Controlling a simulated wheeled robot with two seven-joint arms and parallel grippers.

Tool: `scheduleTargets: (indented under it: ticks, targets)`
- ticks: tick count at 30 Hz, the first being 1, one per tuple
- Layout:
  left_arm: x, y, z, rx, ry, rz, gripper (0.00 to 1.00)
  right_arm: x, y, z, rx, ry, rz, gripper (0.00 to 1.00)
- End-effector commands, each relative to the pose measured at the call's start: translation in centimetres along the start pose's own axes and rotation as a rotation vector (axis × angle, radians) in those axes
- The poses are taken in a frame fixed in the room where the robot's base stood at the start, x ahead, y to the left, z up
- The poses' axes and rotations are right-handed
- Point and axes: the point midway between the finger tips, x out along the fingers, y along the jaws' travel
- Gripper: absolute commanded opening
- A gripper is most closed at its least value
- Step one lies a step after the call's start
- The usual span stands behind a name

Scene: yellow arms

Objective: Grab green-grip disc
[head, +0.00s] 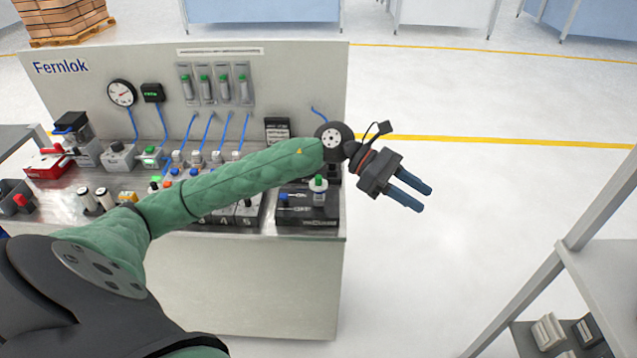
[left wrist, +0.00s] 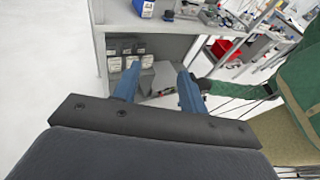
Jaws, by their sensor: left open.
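A small white piece with a green top (head: 318,184) stands on a black box (head: 308,208) at the right end of the bench. It may be the green-grip disc, but its disc shape is not clear. My left gripper (head: 425,199) is open and empty, out over the floor to the right of the bench and apart from that piece. My left arm crosses in front of the bench and hides part of it. In the left wrist view the open fingers (left wrist: 159,72) point toward shelving, and the green-topped piece does not show. My right gripper is not in view.
The bench panel (head: 220,120) carries a gauge (head: 122,93), several green-marked tubes and blue hoses. A shelf unit (head: 600,270) stands at right, with grey boxes (head: 548,332) low on it. The floor (head: 450,110) between bench and shelf is clear.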

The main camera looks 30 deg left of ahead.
Motion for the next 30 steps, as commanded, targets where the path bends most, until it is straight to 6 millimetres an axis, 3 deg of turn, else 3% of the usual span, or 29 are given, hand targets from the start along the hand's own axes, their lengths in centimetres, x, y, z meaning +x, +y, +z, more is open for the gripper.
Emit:
scheduleTargets:
  ticks: [5,8,12,16,21,30]
  targets:
    - [-6.2,1.9,-3.8,0.202,0.421,-0.053,0.42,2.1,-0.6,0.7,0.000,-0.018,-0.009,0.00]
    - [-10.9,3.1,-5.4,0.268,0.649,-0.083,0.42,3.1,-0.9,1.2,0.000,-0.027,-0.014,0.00]
    - [-17.4,4.1,-6.5,0.308,0.908,-0.120,0.42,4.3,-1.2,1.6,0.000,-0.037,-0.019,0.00]
    - [-21.7,4.4,-6.7,0.308,1.062,-0.144,0.42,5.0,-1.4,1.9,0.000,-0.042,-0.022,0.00]
    - [-23.9,4.4,-6.8,0.302,1.141,-0.159,0.42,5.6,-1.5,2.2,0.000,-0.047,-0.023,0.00]
    - [-23.1,4.4,-8.7,0.300,1.144,-0.161,0.42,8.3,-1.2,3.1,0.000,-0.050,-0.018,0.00]
